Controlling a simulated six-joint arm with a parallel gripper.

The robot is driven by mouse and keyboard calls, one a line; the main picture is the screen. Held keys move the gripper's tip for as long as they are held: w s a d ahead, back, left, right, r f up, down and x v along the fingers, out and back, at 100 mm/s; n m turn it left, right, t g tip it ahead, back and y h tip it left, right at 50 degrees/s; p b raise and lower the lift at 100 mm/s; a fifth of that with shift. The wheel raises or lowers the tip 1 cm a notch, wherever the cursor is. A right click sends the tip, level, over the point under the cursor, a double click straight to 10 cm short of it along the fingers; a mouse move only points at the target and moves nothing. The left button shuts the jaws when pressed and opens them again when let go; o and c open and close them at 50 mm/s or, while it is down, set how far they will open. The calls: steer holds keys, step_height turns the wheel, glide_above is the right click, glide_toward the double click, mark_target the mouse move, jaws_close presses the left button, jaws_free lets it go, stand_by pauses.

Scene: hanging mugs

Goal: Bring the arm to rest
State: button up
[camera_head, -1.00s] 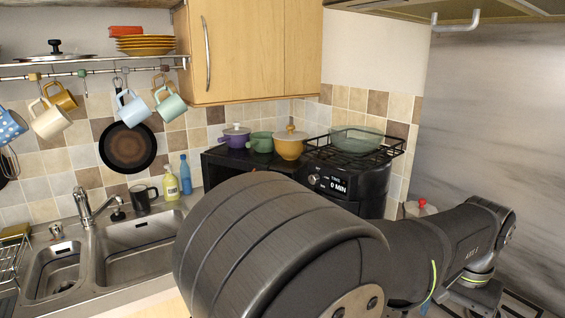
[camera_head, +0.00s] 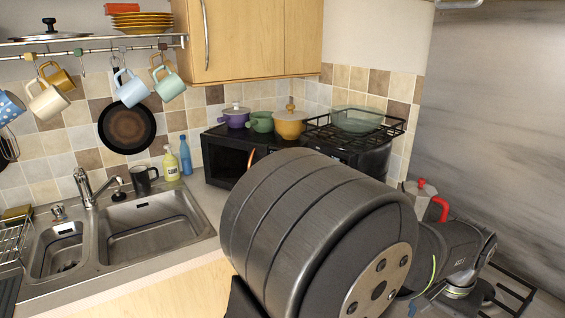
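My arm fills the lower right, with a large dark ribbed link in front and a slimmer section reaching toward the right edge. The fingers of my gripper do not show. Mugs hang from hooks on the wall rail (camera_head: 100,49): a blue polka-dot mug (camera_head: 9,108) cut by the left edge, a cream mug (camera_head: 47,101), a mustard mug (camera_head: 62,81), a light blue mug (camera_head: 132,92) and a mint mug (camera_head: 170,86). A dark mug (camera_head: 142,181) stands on the counter behind the sink.
A double sink (camera_head: 150,225) with a tap (camera_head: 86,190) is at left. A black oven (camera_head: 224,160) bears several pots behind my arm. Bottles (camera_head: 171,164) stand at the wall. A moka pot (camera_head: 420,195) is close beside my arm.

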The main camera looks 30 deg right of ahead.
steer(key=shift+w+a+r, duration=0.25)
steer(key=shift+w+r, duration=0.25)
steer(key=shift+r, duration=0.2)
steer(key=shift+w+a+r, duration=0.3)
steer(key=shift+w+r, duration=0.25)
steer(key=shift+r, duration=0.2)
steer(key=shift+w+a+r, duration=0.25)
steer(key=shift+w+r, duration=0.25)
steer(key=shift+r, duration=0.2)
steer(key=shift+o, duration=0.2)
